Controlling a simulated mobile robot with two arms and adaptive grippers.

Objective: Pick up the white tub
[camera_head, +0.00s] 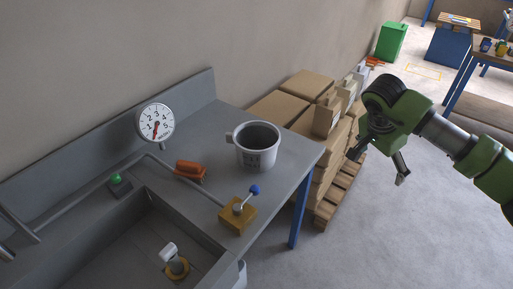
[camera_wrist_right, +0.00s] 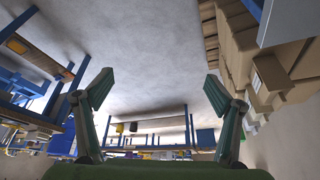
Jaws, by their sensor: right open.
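The white tub (camera_head: 257,145) stands upright on the grey bench near its right end. It is round, with an open dark inside, dark markings on its front and a small handle at its left rim. My right gripper (camera_head: 378,165) is to the right of the bench, beyond its edge and well apart from the tub. It is open and empty. In the right wrist view its two fingers (camera_wrist_right: 156,92) are spread wide with only floor and far furniture between them. The tub does not show in the right wrist view. My left gripper is not in view.
On the bench are a dial gauge (camera_head: 155,122), an orange object (camera_head: 190,170), a wooden block with a blue-knobbed lever (camera_head: 238,213) and a green button (camera_head: 116,180). A sink (camera_head: 150,240) is at the front. Cardboard boxes (camera_head: 305,85) on a pallet stand behind the bench's right end.

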